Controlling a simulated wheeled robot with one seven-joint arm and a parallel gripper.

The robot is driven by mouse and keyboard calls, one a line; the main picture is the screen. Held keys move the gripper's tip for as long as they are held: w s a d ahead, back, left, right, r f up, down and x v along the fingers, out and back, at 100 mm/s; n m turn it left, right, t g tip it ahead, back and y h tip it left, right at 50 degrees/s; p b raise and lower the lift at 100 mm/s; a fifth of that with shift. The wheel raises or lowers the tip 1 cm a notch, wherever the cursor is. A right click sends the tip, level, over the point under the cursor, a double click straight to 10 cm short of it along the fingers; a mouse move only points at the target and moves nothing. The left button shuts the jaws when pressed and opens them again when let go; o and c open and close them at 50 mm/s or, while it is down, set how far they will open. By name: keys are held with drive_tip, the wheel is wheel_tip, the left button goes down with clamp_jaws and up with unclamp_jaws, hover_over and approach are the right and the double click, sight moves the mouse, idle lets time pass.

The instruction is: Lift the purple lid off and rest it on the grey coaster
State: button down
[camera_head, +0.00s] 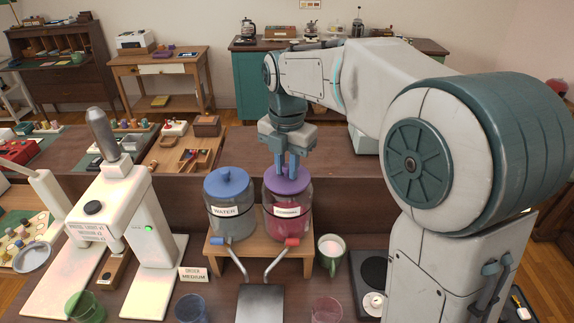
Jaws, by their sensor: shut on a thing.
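The purple lid (273,184) sits on the right-hand glass jar (287,229), which holds a red-purple drink and has a label on its front. My gripper (292,172) points down from above, its blue fingers shut on the top of the purple lid. The fingers hide part of the lid's top, and I see no clear gap between lid and jar. I cannot tell for sure which thing is the grey coaster. A grey square plate (260,305) lies in front of the jars, and a dark round pad (374,268) lies to their right.
A jar labelled WATER with a blue lid (229,184) stands close left, on the same wooden stand (240,245). A green mug (330,254) stands right of the stand. A white machine (150,225) is at left.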

drive_tip(key=shift+r+p, duration=1.4)
drive_tip(key=shift+r, duration=0.45)
